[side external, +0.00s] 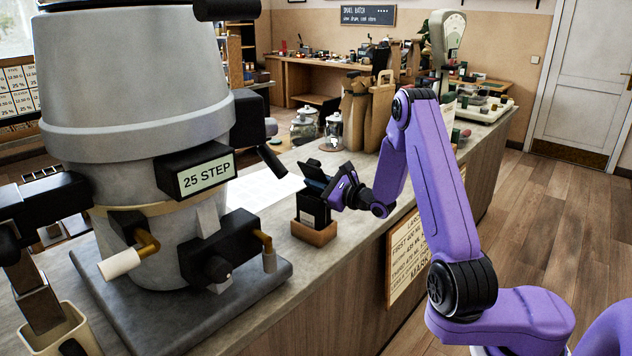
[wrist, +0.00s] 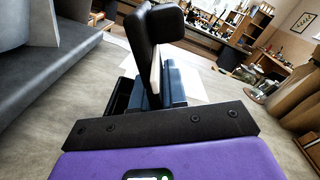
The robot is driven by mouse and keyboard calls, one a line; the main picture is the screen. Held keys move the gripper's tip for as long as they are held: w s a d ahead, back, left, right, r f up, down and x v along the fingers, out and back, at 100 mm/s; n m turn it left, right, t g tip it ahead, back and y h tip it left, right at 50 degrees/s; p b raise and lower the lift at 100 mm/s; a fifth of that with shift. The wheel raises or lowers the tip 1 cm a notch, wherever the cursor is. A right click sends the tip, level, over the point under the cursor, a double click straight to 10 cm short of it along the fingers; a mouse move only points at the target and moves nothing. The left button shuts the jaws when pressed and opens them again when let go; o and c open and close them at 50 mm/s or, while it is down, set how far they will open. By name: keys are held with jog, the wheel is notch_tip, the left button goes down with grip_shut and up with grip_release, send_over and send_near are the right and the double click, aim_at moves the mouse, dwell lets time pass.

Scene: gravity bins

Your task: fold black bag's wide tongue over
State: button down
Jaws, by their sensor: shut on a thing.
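The black bag (side external: 315,208) stands upright in a small brown wooden holder (side external: 314,234) on the counter, with a pale label on its front. My gripper (side external: 318,176) is at the bag's top, reaching in from the right, and is shut on the bag's tongue. In the wrist view, a dark upright flap (wrist: 160,28) rises ahead of the jaws, with a cream strip and blue-grey finger parts beside it. Part of the black bag (wrist: 125,97) shows low to their left. The jaws hide much of the tongue, so its fold is hard to tell.
A large grey machine (side external: 135,80) on a dark slab (side external: 265,283) stands left of the bag, its levers reaching toward it. White paper (side external: 262,190) lies behind. Glass jars (side external: 333,130) and brown paper bags (side external: 380,110) stand farther back. The counter's front edge is close to the holder.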

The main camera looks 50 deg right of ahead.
jog(key=c, duration=1.2)
grip_release()
jog(key=shift+c, duration=0.2)
jog(key=m, duration=0.2)
jog(key=d+m, duration=0.1)
jog(key=m, duration=0.1)
jog(key=shift+d+r+m, duration=0.1)
jog(key=shift+d+m, duration=0.05)
jog(key=shift+m, duration=0.15)
jog(key=s, duration=1.7)
jog(key=w+a+r+n+g+y, duration=0.2)
jog(key=a+n+g+y, duration=0.8)
jog(key=a+n+y, duration=0.55)
jog(key=s+a+f+n+g+h, duration=0.1)
jog(key=s+a+n+g+h, duration=0.1)
jog(key=s+a+n+g, duration=0.4)
jog(key=shift+s+a+g, duration=0.3)
jog(key=shift+a+g, duration=0.5)
jog(key=shift+g, duration=0.3)
